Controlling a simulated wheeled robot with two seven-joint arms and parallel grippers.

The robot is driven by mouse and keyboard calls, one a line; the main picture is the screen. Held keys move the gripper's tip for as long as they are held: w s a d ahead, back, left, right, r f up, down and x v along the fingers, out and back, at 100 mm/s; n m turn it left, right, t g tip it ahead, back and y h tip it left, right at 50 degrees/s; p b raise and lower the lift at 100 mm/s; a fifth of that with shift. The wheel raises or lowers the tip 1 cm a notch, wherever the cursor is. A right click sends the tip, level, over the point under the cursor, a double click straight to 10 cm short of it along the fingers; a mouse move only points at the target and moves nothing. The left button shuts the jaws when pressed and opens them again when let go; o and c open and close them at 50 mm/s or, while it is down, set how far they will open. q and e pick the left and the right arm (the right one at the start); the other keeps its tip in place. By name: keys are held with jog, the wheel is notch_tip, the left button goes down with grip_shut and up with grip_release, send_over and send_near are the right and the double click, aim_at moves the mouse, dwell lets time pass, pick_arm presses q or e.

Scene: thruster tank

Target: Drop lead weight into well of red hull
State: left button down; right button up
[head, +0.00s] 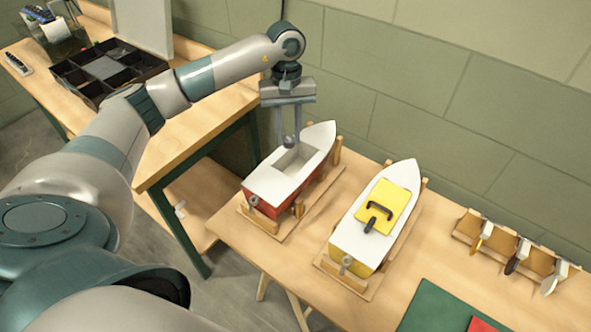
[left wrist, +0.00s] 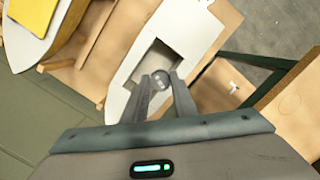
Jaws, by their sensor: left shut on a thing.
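The red hull (head: 268,184) sits in a wooden cradle on the bench, with a white deck and an open rectangular well (head: 294,159). My left gripper (head: 291,143) hangs over the hull's well, its fingers pointing down. In the left wrist view, my left gripper (left wrist: 160,82) is shut on a round grey lead weight (left wrist: 166,81). The weight shows beside the well opening (left wrist: 152,68) in that view; its exact height above the deck is hard to tell. My right gripper is not in view.
A yellow hull (head: 352,242) with a yellow hatch cover (head: 382,205) stands in a cradle to the right. A rack of propellers (head: 512,250) and a green mat (head: 440,308) lie farther right. A black compartment tray (head: 108,72) is on the other table.

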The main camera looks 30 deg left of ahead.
pick_arm(q)
jog(key=shift+f, duration=0.2)
jog(key=c, duration=1.4)
grip_release()
jog(key=shift+o, duration=0.2)
jog(key=shift+r, duration=0.1)
jog(key=shift+w+r+b, duration=0.1)
jog(key=shift+r+b, duration=0.25)
jog(key=shift+r, duration=0.25)
jog(key=r, duration=0.2)
jog(key=r+b, duration=0.1)
jog(key=r, duration=0.1)
jog(key=r+b, duration=0.1)
jog(key=r, duration=0.2)
jog(key=shift+w+a, duration=0.35)
notch_tip(320, 180, up, 9)
jog(key=shift+w+a+b, duration=0.35)
jog(key=shift+b, duration=0.05)
